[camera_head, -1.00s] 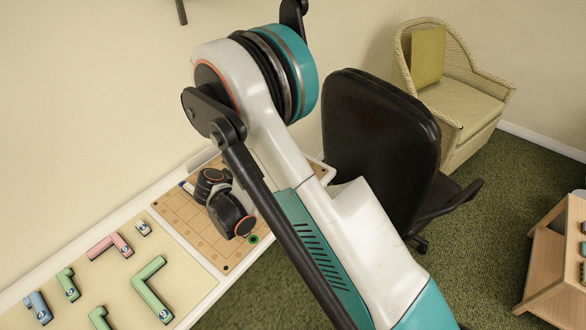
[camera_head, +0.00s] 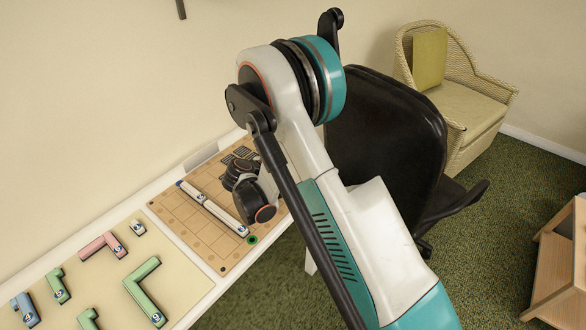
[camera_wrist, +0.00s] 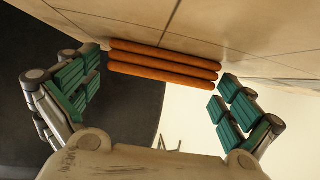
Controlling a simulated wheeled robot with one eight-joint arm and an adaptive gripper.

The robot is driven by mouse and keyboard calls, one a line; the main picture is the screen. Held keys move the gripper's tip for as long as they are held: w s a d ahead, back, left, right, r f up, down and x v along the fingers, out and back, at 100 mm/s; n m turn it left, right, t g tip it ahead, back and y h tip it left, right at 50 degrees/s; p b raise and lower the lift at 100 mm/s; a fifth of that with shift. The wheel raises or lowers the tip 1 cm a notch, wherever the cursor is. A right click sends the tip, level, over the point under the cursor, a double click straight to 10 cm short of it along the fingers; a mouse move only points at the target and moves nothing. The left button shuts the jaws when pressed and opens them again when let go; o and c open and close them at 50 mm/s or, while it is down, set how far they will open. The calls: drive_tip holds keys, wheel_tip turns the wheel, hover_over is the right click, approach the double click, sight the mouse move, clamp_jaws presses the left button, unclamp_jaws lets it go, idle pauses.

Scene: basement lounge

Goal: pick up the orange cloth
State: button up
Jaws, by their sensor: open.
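The orange cloth (camera_wrist: 163,62) shows in the wrist view as several stacked orange folds or rolls at the upper middle. It lies against a pale tan panelled surface. My gripper (camera_wrist: 160,80) is open, with one green-padded finger at the left and one at the right. The cloth sits beyond and between the fingertips, and I see no grip on it. Whether a fingertip touches it I cannot tell. In the head view the cloth is not visible, and my arm hides much of the area around its end.
In the head view, a long white table (camera_head: 201,307) along the wall bears a tan board (camera_head: 180,209) and several coloured L-shaped pieces. A black chair (camera_head: 385,140) stands behind my arm. A wicker armchair (camera_head: 470,100) and a wooden unit (camera_head: 552,262) are at the right.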

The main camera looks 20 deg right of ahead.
drive_tip(key=c, duration=1)
drive_tip(key=shift+r, duration=0.1)
